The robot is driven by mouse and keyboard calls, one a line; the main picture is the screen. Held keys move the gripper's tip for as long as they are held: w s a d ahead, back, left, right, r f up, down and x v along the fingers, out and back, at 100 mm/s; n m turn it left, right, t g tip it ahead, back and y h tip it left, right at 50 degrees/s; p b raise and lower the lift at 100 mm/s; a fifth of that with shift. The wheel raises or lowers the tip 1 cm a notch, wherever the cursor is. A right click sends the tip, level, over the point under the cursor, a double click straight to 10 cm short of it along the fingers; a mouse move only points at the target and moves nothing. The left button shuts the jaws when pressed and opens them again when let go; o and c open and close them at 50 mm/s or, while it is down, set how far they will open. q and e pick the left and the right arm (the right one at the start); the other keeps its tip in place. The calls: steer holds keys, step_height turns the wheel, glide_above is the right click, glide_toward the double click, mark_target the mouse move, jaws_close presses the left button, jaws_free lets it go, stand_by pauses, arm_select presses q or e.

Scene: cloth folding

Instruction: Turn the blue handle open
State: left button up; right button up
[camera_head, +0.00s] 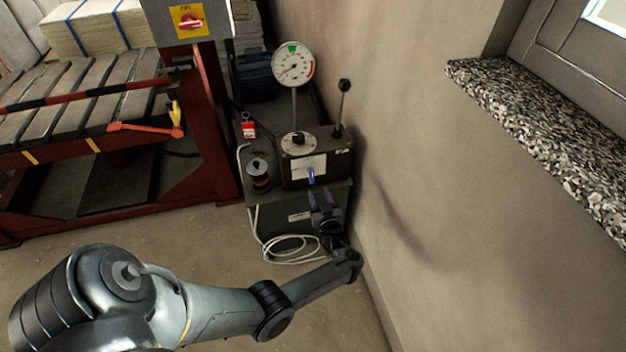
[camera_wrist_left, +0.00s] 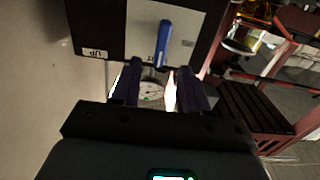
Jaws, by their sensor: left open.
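The blue handle (camera_head: 311,175) is on the front of a dark control box (camera_head: 326,168) on a grey machine by the wall. In the left wrist view the blue handle (camera_wrist_left: 163,43) shows larger, in front of a pale plate, above and between my finger tips. My left gripper (camera_head: 323,198) is open, just below the handle in the head view. In the left wrist view its two dark fingers (camera_wrist_left: 157,82) are apart, with nothing seen gripped between them. I cannot tell for sure whether they touch the handle. My right gripper is not in view.
A round gauge (camera_head: 293,64) and a black-knobbed lever (camera_head: 342,104) rise above the box. A coiled pale cable (camera_head: 291,250) lies on the floor. The wall (camera_head: 420,190) is close on the right; a red-framed roller table (camera_head: 210,150) stands left.

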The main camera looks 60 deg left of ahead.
mark_target(313, 178)
arm_select(q)
steer(key=b+x, duration=0.2)
steer(key=x, duration=0.6)
steer(key=shift+w+a, duration=0.1)
steer(key=shift+a, duration=0.2)
steer(key=shift+w+a+b, duration=0.1)
steer(key=shift+a+b, duration=0.25)
steer(key=shift+a, duration=0.15)
jaws_close()
